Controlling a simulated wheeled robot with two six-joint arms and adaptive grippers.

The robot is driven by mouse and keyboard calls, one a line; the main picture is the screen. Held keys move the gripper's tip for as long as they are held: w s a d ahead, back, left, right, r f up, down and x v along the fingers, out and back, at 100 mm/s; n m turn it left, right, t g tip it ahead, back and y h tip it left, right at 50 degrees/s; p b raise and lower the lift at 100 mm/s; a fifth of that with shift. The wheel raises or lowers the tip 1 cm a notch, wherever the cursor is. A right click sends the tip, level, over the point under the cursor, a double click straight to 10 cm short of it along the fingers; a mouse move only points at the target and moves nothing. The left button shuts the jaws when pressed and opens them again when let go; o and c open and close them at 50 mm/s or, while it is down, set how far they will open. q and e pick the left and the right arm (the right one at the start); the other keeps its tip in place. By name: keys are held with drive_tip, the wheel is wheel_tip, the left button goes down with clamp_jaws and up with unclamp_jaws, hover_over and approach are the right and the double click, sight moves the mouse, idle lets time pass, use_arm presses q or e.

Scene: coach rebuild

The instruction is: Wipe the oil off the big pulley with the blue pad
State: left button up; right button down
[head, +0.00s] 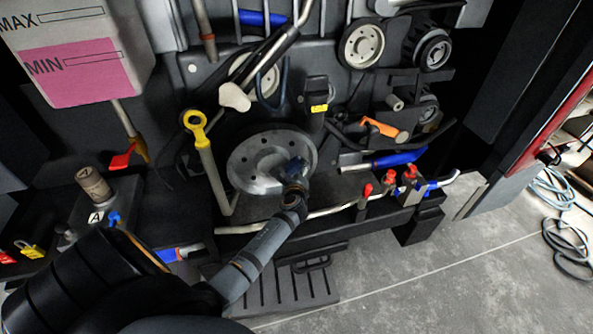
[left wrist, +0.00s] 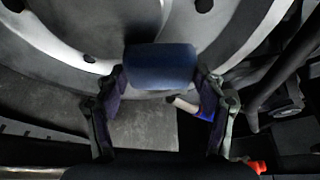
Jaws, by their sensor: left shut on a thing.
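The big pulley (head: 255,160) is a grey disc with a ring of dark holes in the middle of the head view. Its face fills the top of the left wrist view (left wrist: 60,62), with light and darker grey areas; I cannot tell which are oil. My left gripper (head: 297,172) is at the pulley's lower right side. It is shut on the blue pad (left wrist: 162,66), with one finger on each side. The pad lies in front of the pulley face; whether it touches is hidden. My right gripper is not in view.
A yellow dipstick handle (head: 196,124) stands left of the pulley. Red-handled valves (head: 388,183) and a pale pipe (head: 335,209) lie right and below. An orange-handled thing (head: 380,127) and smaller pulleys (head: 362,45) are at upper right. Open floor (head: 420,285) lies at lower right.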

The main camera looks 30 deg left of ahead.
use_arm(q)
drive_tip(key=shift+r, duration=0.7)
drive_tip(key=shift+w, duration=0.1)
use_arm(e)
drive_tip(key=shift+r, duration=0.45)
use_arm(q)
drive_tip(key=shift+w+d+f, duration=0.1)
drive_tip(key=shift+w+d, duration=0.2)
drive_tip(key=shift+s+a+p, duration=0.15)
drive_tip(key=shift+s+p, duration=0.05)
drive_tip(key=shift+p, duration=0.35)
drive_tip(key=shift+s+a, duration=0.2)
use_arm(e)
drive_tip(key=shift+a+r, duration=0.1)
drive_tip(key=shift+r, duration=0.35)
